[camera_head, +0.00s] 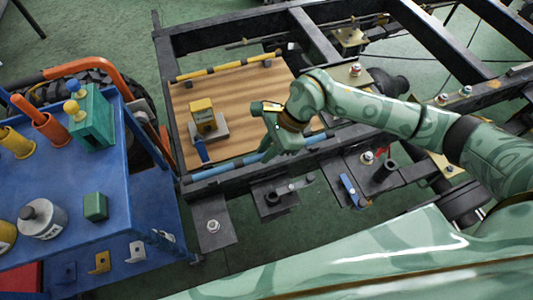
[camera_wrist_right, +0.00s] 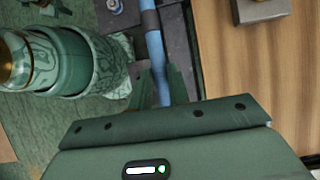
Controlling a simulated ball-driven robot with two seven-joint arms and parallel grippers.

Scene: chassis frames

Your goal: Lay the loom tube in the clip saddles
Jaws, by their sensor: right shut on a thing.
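A blue tube (camera_head: 213,171) with dark bands lies along the near edge of the wooden board, in the chassis frame. My right gripper (camera_head: 270,154) reaches down over its middle and is shut on it. In the wrist view the blue tube (camera_wrist_right: 152,45) runs up between the two green fingers (camera_wrist_right: 161,88). I cannot tell whether the dark bands are clip saddles or marks on the tube, nor whether the tube is seated. A yellow-and-black tube (camera_head: 228,66) lies along the board's far edge, beside small grey blocks. My left gripper is not in view.
A yellow block on a grey base (camera_head: 205,122) stands on the wooden board (camera_head: 265,85), left of my gripper. A blue cart (camera_head: 150,205) with tools and a grey can (camera_head: 42,220) stands at left. Dark frame rails and brackets (camera_head: 213,225) surround the board.

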